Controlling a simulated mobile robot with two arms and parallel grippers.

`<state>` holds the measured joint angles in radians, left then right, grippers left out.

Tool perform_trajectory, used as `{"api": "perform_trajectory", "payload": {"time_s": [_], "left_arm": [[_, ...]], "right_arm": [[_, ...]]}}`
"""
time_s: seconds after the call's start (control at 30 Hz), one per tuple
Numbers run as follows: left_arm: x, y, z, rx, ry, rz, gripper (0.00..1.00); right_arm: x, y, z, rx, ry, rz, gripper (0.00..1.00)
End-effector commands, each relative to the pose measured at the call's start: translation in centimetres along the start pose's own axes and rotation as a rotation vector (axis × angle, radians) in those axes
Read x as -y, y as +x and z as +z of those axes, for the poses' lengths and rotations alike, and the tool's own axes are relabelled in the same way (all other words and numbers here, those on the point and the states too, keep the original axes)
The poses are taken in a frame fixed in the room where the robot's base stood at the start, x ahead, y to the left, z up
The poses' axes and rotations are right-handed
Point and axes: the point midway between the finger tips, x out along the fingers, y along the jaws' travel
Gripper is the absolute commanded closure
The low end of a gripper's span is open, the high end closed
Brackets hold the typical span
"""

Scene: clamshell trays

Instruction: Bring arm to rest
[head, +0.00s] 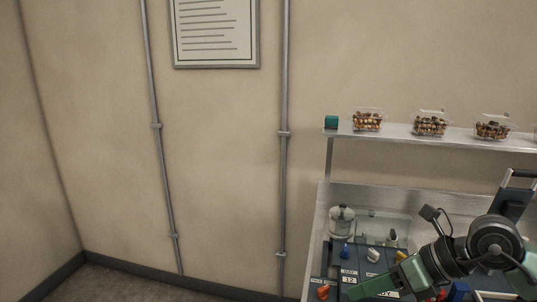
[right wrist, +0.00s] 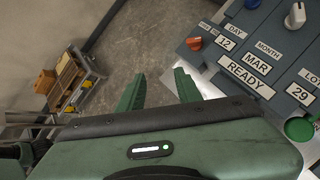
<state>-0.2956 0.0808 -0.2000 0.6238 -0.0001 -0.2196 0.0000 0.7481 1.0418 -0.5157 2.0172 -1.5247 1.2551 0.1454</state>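My right arm comes in from the right in the head view, over the front of a steel bench. Its green gripper (head: 372,289) points left, low over the bench. In the right wrist view its two green fingers (right wrist: 160,90) stand apart with nothing between them, beside a blue-grey panel (right wrist: 200,58) and above the floor. My left arm and gripper are not in view.
A cart (right wrist: 72,85) stands on the floor. Floor left of the bench is clear.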

Motion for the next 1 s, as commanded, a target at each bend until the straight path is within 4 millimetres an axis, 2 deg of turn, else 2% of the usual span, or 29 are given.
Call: {"api": "perform_trajectory", "payload": {"time_s": [0.1, 0.17, 0.23, 0.33, 0.43, 0.5, 0.57, 0.67, 0.7, 0.77, 0.8, 0.87, 0.9, 1.0], "left_arm": [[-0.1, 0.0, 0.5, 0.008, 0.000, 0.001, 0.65], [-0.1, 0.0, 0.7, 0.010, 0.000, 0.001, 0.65], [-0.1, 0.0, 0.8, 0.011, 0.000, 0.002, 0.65], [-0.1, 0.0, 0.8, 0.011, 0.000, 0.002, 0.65], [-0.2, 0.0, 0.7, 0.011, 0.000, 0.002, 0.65], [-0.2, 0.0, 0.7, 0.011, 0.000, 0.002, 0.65], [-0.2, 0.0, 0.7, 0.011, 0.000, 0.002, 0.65], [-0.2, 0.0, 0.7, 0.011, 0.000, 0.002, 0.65], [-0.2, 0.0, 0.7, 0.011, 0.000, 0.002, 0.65], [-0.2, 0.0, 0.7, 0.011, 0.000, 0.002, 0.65], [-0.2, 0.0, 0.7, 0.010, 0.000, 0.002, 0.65], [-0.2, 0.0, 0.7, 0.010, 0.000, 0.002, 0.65], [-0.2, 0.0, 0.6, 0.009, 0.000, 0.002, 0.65], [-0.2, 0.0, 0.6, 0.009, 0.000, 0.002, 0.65]], "right_arm": [[-4.9, 2.3, 1.6, 0.130, 0.047, 0.196, 0.65], [-7.7, 2.8, 2.9, 0.221, 0.096, 0.314, 0.65], [-10.9, 2.8, 4.7, 0.349, 0.188, 0.468, 0.65], [-13.6, 1.3, 7.5, 0.554, 0.379, 0.671, 0.65], [-13.3, -0.8, 9.7, 0.754, 0.626, 0.822, 0.65], [-11.5, -2.1, 10.4, 0.888, 0.826, 0.893, 0.65], [-9.1, -2.8, 10.3, 0.998, 1.014, 0.927, 0.65], [-4.1, -2.8, 8.3, 1.157, 1.357, 0.929, 0.65], [-2.0, -2.3, 6.8, 1.212, 1.503, 0.908, 0.65], [0.9, -1.1, 3.8, 1.283, 1.725, 0.852, 0.65], [2.6, -0.2, 1.4, 1.320, 1.872, 0.800, 0.65], [4.4, 1.4, -2.4, 1.357, 2.072, 0.709, 0.65], [5.2, 2.4, -4.9, 1.370, 2.193, 0.643, 0.65], [5.9, 4.8, -10.9, 1.375, 2.454, 0.465, 0.65]]}}
